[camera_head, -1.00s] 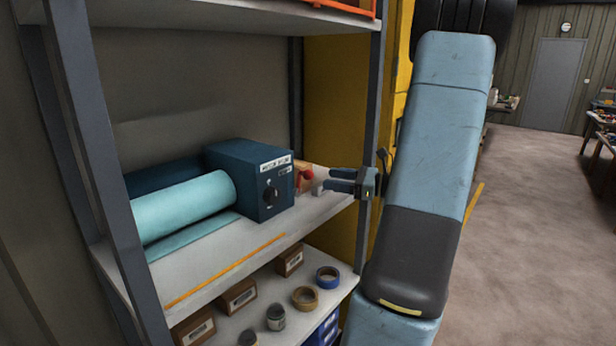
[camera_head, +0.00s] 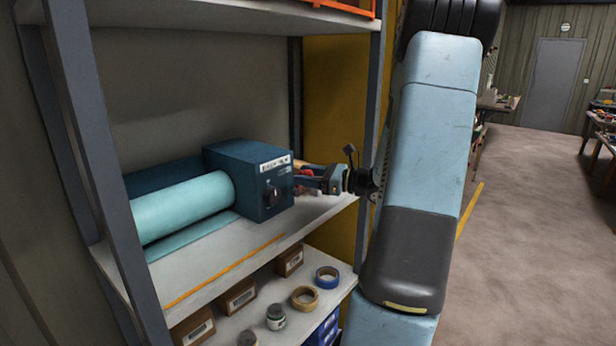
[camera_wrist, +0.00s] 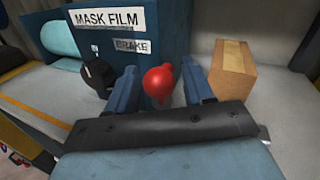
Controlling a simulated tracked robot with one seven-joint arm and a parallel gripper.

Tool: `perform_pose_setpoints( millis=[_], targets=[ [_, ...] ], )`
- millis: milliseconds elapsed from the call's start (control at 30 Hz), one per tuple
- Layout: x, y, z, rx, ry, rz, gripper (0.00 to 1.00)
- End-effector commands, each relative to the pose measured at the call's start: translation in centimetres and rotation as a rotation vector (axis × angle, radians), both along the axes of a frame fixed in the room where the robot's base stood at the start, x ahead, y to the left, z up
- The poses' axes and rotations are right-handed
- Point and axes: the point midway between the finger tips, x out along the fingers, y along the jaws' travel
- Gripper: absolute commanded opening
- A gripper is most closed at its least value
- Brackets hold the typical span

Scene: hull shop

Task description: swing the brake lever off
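The brake lever shows in the wrist view as a red ball knob (camera_wrist: 159,82) on the front of the blue mask film box (camera_wrist: 172,20), under a BRAKE label (camera_wrist: 131,46). My gripper (camera_wrist: 165,85) is open, with one blue finger on each side of the red knob. I cannot tell whether either finger touches it. In the head view the box (camera_head: 247,180) stands on the shelf with a pale teal film roll (camera_head: 183,205) at its left. My gripper (camera_head: 309,179) is at the box's right front and hides most of the knob.
A black knob (camera_wrist: 97,75) sits on the box face left of my fingers. A cardboard box (camera_wrist: 232,72) stands close to the right finger. Grey shelf posts (camera_head: 95,140) flank the bay. Tape rolls and cartons lie on the lower shelf (camera_head: 245,321).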

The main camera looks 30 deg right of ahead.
Motion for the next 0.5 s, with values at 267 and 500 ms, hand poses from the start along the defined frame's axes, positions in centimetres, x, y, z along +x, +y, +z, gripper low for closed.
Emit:
perform_pose_setpoints(
  millis=[267, 500],
  targets=[
    [-0.01, 0.03, 0.00, 0.000, 0.000, 0.001, 0.25],
    [-0.04, 0.07, -0.02, 0.000, 0.000, 0.002, 0.02]
  ],
)
